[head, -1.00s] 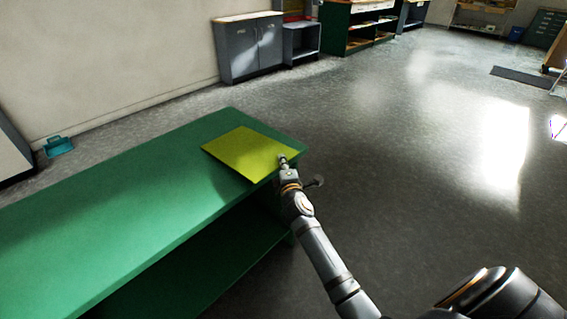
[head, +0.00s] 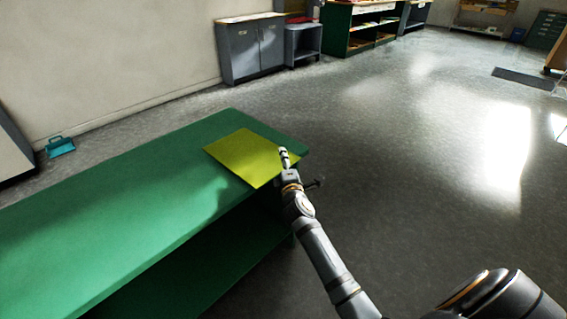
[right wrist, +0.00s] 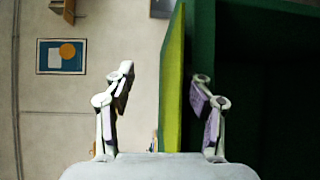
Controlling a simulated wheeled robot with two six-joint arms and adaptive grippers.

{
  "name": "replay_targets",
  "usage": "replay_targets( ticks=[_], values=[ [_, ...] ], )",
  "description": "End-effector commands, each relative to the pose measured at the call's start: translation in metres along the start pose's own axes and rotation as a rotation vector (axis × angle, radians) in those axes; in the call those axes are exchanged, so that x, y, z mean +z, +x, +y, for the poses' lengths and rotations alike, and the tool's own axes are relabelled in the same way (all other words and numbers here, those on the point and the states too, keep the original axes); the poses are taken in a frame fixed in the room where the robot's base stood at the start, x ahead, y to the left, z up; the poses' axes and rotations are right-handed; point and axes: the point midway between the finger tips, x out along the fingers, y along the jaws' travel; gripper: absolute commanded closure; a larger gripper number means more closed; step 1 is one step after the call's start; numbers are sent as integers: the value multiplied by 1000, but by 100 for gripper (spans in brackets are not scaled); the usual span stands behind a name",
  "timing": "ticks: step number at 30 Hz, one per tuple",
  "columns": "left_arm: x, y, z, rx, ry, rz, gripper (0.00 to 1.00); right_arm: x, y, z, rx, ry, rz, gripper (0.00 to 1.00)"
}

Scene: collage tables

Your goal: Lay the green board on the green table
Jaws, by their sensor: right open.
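The green board (head: 240,155), a flat yellow-green sheet, lies at the far right end of the green table (head: 120,205). Its near right corner sticks out past the table's front edge. My right gripper (head: 284,160) is at that right side of the board, with its fingers open. In the right wrist view the board (right wrist: 173,85) shows edge-on as a thin strip between the spread fingers (right wrist: 165,95), apart from the left finger. The table's dark green edge (right wrist: 189,40) runs close beside it, behind the right finger. My left gripper is out of view.
Grey cabinets (head: 252,50) and a green shelf unit (head: 352,30) stand along the back wall. A teal dustpan-like object (head: 60,146) lies on the floor at the left. The floor right of the table is clear, and the rest of the tabletop is bare.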

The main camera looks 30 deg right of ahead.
Motion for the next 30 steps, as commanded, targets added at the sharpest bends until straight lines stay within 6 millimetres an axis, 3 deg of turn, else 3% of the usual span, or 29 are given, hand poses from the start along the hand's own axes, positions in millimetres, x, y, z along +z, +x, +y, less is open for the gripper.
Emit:
replay_targets(
  ticks=[14,30],
  values=[
    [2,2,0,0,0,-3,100,0,0,-5,-7,0,-1,32],
    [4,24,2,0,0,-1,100,-1,1,-30,-6,0,-1,32]
  ],
)
